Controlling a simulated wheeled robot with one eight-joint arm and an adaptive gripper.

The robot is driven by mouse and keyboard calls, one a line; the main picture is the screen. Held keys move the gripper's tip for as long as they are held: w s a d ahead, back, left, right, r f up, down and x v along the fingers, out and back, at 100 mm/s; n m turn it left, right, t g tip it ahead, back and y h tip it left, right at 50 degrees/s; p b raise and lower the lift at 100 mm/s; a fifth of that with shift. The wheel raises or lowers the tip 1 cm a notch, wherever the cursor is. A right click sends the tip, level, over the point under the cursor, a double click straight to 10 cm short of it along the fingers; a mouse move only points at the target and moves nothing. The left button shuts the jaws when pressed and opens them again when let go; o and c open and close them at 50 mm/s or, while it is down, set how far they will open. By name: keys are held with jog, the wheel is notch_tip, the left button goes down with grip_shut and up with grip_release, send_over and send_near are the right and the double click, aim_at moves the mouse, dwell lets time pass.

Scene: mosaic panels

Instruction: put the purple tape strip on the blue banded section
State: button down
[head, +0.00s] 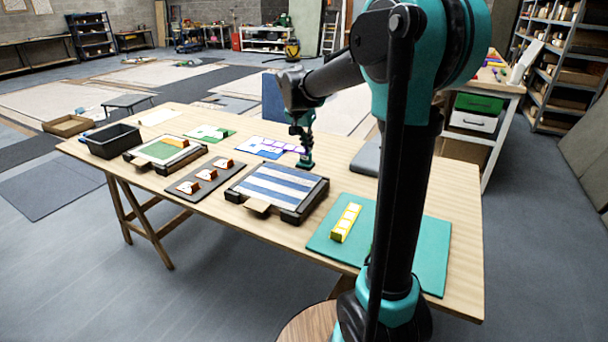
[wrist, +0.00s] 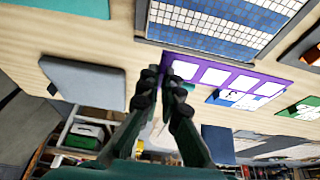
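The purple tape strip (head: 289,147) with pale squares lies at the table's far side; in the wrist view (wrist: 237,76) it runs right from the fingertips. My gripper (head: 305,164) is at the strip's right end in the head view. In the wrist view the fingers (wrist: 162,85) show a narrow gap, and the right finger overlaps the strip's end. I see no part of the strip clamped; contact is unclear. The blue banded section is on a dark-framed panel (head: 277,189) with blue and white stripes, nearer the front; its tiles show in the wrist view (wrist: 225,30).
A teal mat (head: 424,250) bears a yellow strip (head: 345,222). Left are a board with orange pieces (head: 205,177), a green panel (head: 160,151) and a black bin (head: 113,141). A blue-and-white card (head: 255,148) lies beside the purple strip. A grey pad (head: 367,158) lies right of my gripper.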

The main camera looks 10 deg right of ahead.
notch_tip(320, 180, down, 12)
jog(key=shift+r, duration=0.1)
dwell(0.4)
jog(key=c, duration=1.7)
grip_release()
jog(key=v, duration=1.2)
